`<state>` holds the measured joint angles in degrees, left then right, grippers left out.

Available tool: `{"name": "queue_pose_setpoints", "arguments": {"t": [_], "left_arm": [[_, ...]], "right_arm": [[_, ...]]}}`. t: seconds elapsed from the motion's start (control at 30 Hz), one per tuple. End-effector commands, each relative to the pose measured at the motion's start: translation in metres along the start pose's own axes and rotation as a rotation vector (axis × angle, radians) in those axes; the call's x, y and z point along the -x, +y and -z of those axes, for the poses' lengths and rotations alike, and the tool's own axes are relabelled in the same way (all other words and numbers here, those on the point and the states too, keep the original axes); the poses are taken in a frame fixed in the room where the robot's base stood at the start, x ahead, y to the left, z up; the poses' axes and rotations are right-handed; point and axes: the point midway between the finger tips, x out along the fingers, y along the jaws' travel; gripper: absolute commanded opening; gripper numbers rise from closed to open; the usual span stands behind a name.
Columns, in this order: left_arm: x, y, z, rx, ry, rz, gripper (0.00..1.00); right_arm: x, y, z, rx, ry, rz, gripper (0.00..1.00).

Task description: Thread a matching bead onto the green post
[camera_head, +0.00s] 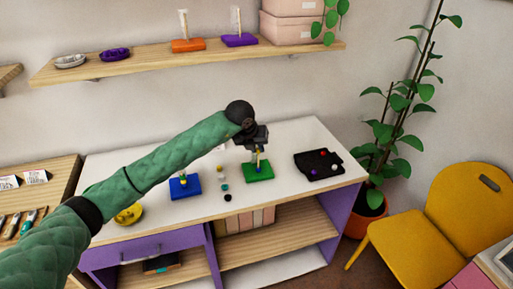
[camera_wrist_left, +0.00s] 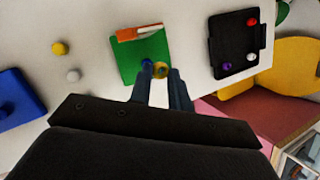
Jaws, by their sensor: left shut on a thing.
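The green board (camera_head: 259,173) lies on the white table top, and it also shows in the left wrist view (camera_wrist_left: 124,60). My left gripper (camera_head: 258,158) is directly above it, pointing down. In the left wrist view my left gripper (camera_wrist_left: 161,76) is shut on a yellow bead (camera_wrist_left: 161,70) with a hole. A small blue thing (camera_wrist_left: 147,65) shows at the left fingertip; I cannot tell whether it is on the post. An orange piece with a white rod (camera_wrist_left: 141,32) shows at the board's far edge. The fingers hide most of the post. My right gripper is out of view.
Several loose beads, one black (camera_head: 228,198), stand in a row left of the green board. A blue board (camera_head: 185,187) stands further left, near a yellow dish (camera_head: 130,214). A black tray (camera_head: 306,163) with small beads lies right. A shelf (camera_head: 130,68) hangs above.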

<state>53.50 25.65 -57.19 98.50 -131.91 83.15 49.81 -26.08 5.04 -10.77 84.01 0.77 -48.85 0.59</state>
Motion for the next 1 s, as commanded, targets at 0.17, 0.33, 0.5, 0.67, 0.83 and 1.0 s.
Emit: {"name": "queue_pose_setpoints", "arguments": {"t": [0.17, 0.33, 0.5, 0.67, 0.83, 1.0], "left_arm": [[0.000, 0.000, 0.000, 0.000, 0.000, 0.000, 0.00], [0.000, 0.000, 0.000, 0.000, 0.000, 0.000, 0.00], [-0.003, 0.001, 0.001, 0.000, 0.000, 0.000, 0.00], [-0.006, 0.002, 0.003, 0.000, 0.000, 0.000, 0.00], [-0.010, 0.002, 0.004, 0.000, 0.000, 0.000, 0.00], [-0.014, 0.003, 0.006, 0.000, 0.000, 0.000, 0.00]], "right_arm": [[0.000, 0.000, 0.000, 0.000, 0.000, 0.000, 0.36], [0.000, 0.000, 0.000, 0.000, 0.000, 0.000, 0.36], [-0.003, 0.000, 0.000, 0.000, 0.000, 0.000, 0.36], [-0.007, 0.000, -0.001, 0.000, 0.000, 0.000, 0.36], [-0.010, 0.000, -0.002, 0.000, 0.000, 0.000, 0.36], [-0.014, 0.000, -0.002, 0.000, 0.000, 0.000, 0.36]]}}
